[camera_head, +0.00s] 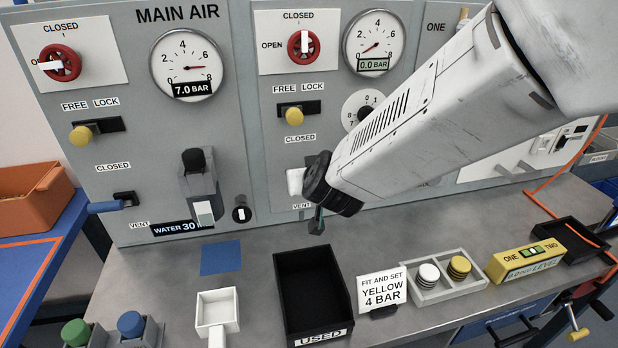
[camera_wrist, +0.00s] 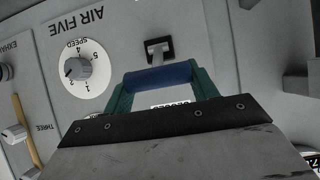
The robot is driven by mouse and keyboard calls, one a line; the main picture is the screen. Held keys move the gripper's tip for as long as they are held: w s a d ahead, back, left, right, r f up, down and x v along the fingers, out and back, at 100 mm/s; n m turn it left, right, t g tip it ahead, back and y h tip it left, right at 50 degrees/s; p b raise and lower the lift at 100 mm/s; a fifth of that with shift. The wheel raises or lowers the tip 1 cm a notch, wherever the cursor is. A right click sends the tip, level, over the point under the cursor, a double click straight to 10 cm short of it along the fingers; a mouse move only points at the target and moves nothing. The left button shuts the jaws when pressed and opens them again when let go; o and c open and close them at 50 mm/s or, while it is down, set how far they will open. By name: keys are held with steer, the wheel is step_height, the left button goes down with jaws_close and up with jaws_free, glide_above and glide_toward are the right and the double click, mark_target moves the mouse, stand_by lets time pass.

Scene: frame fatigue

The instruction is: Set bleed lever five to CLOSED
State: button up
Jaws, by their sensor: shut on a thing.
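The panel marked AIR FIVE (camera_wrist: 105,18) shows upside down in the wrist view. Its bleed lever has a blue handle (camera_wrist: 158,77) and a stem coming out of a dark square slot (camera_wrist: 158,50). My gripper (camera_wrist: 165,82) has its green fingers at the two ends of the handle and is shut on it. A small label behind the handle is mostly hidden, so I cannot tell the lever's setting. In the head view my gripper (camera_head: 317,218) is low in front of the grey panel, and the blue handle is hidden there.
A SPEED knob (camera_wrist: 75,68) is beside the lever. Below my gripper, the bench holds a black USED tray (camera_head: 283,300), a white sign (camera_head: 382,291), a puck tray (camera_head: 420,293) and a yellow level (camera_head: 527,262). Another blue lever (camera_head: 105,206) is at the left panel.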

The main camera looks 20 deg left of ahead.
steer(key=shift+w+a+r, duration=0.1)
steer(key=shift+r, duration=0.05)
steer(key=o, duration=1.3)
steer(key=shift+o, duration=0.4)
steer(key=v, duration=0.7)
steer(key=shift+s+d, duration=0.25)
steer(key=shift+s, duration=0.05)
steer(key=shift+r, duration=0.1)
